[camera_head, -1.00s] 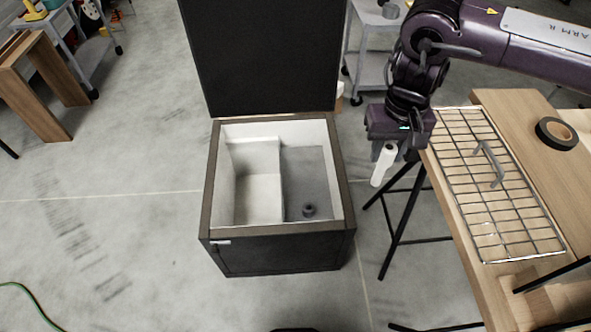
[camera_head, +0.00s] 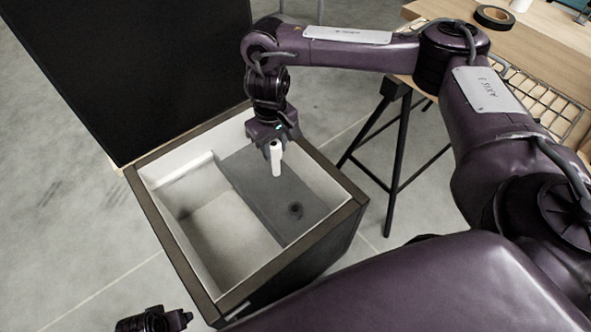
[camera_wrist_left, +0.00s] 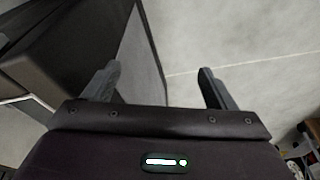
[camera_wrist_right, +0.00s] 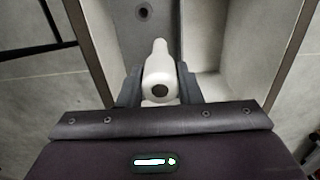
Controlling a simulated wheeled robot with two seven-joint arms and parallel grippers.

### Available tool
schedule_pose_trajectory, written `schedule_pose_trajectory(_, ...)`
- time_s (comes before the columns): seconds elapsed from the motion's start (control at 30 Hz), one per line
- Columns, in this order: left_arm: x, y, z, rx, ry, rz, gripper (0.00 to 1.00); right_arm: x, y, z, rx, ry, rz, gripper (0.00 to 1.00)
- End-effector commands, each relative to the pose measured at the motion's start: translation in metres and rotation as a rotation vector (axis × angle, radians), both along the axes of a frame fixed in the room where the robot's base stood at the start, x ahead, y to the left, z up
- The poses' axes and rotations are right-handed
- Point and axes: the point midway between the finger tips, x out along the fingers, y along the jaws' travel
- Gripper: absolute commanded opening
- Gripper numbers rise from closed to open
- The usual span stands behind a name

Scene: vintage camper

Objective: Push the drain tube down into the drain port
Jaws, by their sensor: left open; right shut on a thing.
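My right gripper (camera_head: 273,146) is shut on the white drain tube (camera_head: 276,160) and holds it upright over the open chest. The tube also shows between the fingers in the right wrist view (camera_wrist_right: 159,72). The tube is above the floor and apart from the port, which lies nearer my body. My left gripper (camera_wrist_left: 160,82) is open and empty, outside the chest.
The black lid (camera_head: 110,70) stands open behind. A wooden table with a wire rack (camera_head: 540,98) and a black tape roll (camera_head: 494,16) stands at the right.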

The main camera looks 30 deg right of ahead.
Motion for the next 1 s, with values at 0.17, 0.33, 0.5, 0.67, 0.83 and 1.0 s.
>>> schedule_pose_trajectory(0.17, 0.01, -0.001, 0.043, -0.004, -0.042, 0.005, 0.79, -0.005, -0.02, -0.093, 0.003, 0.007, 0.007, 0.02)
schedule_pose_trajectory(0.33, -0.007, -0.042, 0.05, -0.068, -0.119, -0.111, 0.79, -0.011, -0.04, -0.151, 0.001, 0.004, 0.016, 0.02)
schedule_pose_trajectory(0.5, -0.019, -0.078, 0.049, -0.138, -0.185, -0.199, 0.79, -0.014, -0.049, -0.169, 0.0, 0.0, 0.02, 0.02)
schedule_pose_trajectory(0.67, -0.023, -0.091, 0.048, -0.166, -0.209, -0.228, 0.79, -0.015, -0.051, -0.172, 0.0, -0.001, 0.022, 0.02)
schedule_pose_trajectory(0.83, -0.023, -0.093, 0.049, -0.169, -0.212, -0.231, 0.79, -0.015, -0.051, -0.172, 0.0, -0.002, 0.022, 0.02)
schedule_pose_trajectory(1.0, -0.023, -0.092, 0.049, -0.168, -0.21, -0.229, 0.79, -0.015, -0.051, -0.172, 0.001, -0.001, 0.022, 0.02)
